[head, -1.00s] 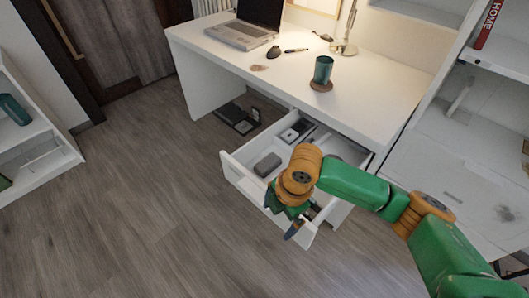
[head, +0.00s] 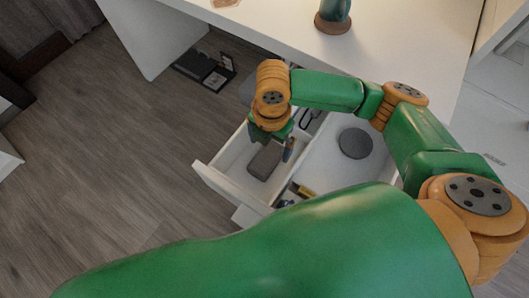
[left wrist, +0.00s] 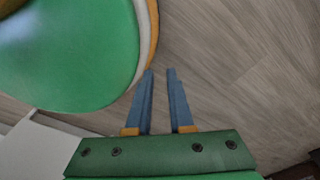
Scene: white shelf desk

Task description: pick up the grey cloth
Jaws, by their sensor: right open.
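A dark grey, rounded oblong thing (head: 265,161) lies in the front left compartment of the open white drawer (head: 222,180). It is the likeliest grey cloth, though I cannot make out any fabric. My right gripper (head: 270,147) is above it, pointing down, with its fingers apart on either side of it in the head view. I cannot tell whether they touch it. The wrist hides part of the drawer behind. My left gripper (left wrist: 160,72) shows in the left wrist view with a narrow empty gap between its blue fingers, above bare floor.
The drawer also holds a round dark grey thing (head: 355,142) and a small yellow thing (head: 304,191). A black box (head: 205,68) is on the floor. Floor at left is clear.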

